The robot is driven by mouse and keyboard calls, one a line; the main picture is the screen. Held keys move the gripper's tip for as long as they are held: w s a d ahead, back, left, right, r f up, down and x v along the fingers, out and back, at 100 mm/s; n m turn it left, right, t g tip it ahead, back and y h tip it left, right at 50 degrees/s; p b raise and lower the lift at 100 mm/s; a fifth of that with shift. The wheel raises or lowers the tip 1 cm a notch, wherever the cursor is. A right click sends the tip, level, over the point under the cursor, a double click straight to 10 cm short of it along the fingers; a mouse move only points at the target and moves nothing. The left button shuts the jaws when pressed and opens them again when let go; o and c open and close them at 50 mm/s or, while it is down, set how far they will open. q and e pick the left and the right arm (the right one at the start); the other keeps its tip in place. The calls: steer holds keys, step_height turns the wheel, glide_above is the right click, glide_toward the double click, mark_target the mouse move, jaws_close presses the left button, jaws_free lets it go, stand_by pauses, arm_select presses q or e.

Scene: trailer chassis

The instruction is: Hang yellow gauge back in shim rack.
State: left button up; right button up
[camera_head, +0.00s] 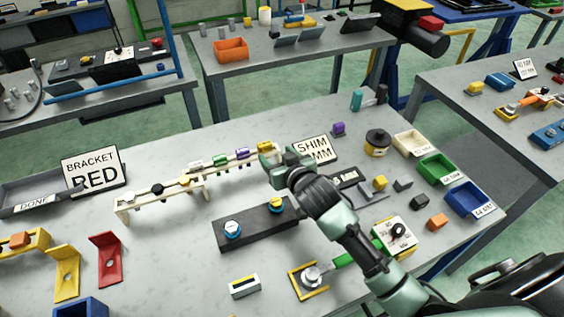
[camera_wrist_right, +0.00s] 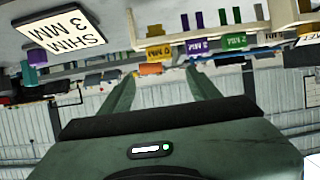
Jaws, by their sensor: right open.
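The shim rack (camera_head: 206,173) is a pale rail on posts, standing left of centre in the head view. A yellow gauge (camera_head: 264,147) is at its right end, beside purple and green gauges. In the wrist view, which is upside down, the yellow gauge (camera_wrist_right: 158,53) shows in line with the purple gauge (camera_wrist_right: 196,47) and green gauge (camera_wrist_right: 231,43). Whether it is fully seated is unclear. My right gripper (camera_head: 271,165) is just in front of it. In the wrist view its fingers (camera_wrist_right: 160,78) are apart with nothing gripped between them. My left gripper is out of view.
The SHIM sign (camera_head: 314,149) stands right of the gripper. A dark block (camera_head: 258,226) with two round pieces lies in front. A yellow-black spool (camera_head: 377,142) and white, green and blue bins (camera_head: 465,200) are at the right. Bare table lies behind the rack.

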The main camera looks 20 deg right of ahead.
steer(key=v, duration=0.3)
steer(key=shift+s+r, duration=0.2)
steer(key=shift+s, duration=0.05)
